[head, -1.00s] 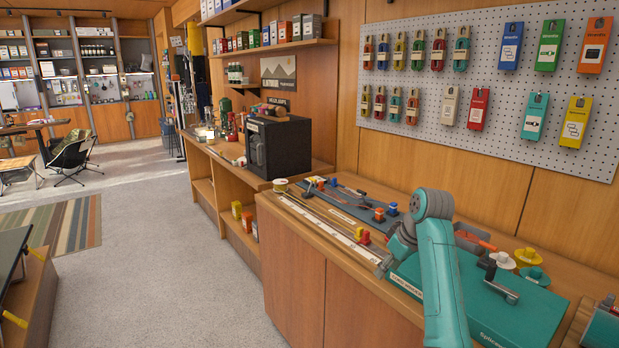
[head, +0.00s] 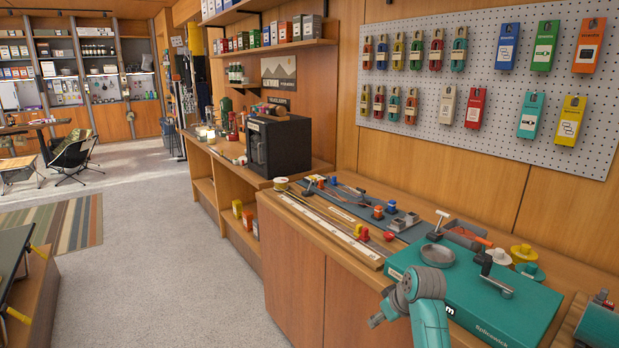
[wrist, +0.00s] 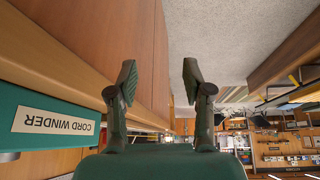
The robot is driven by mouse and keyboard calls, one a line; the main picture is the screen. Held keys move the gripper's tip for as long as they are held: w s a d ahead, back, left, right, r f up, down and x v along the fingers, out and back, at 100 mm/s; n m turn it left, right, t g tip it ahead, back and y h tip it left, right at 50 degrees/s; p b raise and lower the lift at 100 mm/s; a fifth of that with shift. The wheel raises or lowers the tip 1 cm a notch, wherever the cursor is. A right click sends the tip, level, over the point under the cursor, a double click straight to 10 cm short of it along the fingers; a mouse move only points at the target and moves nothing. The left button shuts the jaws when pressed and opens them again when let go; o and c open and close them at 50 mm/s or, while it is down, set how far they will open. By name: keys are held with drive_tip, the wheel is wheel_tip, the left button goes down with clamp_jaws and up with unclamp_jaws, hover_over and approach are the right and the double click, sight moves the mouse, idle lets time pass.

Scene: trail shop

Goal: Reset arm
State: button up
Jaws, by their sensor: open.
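My arm shows in teal and grey at the bottom of the head view, in front of the workbench edge. In the head view its grey end (head: 378,320) points left, and its fingers are too small to make out. In the wrist view my gripper (wrist: 160,75) has two dark green fingers standing well apart with nothing between them. The picture there is upside down, and the bench's wooden front and the grey floor lie beyond the fingers.
A teal cord winder (head: 490,310) with a crank and round grey dish sits on the workbench (head: 300,262) beside my arm. Its label shows in the wrist view. Spools, tools and small colored parts lie farther along. A black box (head: 279,146) stands on the far counter.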

drive_tip(key=s+a+f+m+t+h, duration=0.1)
drive_tip(key=s+f+m+t, duration=0.25)
drive_tip(key=s+f, duration=1.65)
drive_tip(key=s+f+t, duration=0.2)
drive_tip(key=s, duration=0.9)
drive_tip(key=s+r+m+h, duration=0.1)
drive_tip(key=s+r, duration=0.1)
drive_tip(key=s, duration=0.9)
drive_tip(key=s+r+m+t, duration=0.1)
drive_tip(key=s+r+t, duration=0.3)
drive_tip(key=s+r, duration=1.5)
drive_tip(key=shift+s+r, duration=0.15)
drive_tip(key=shift+s, duration=0.05)
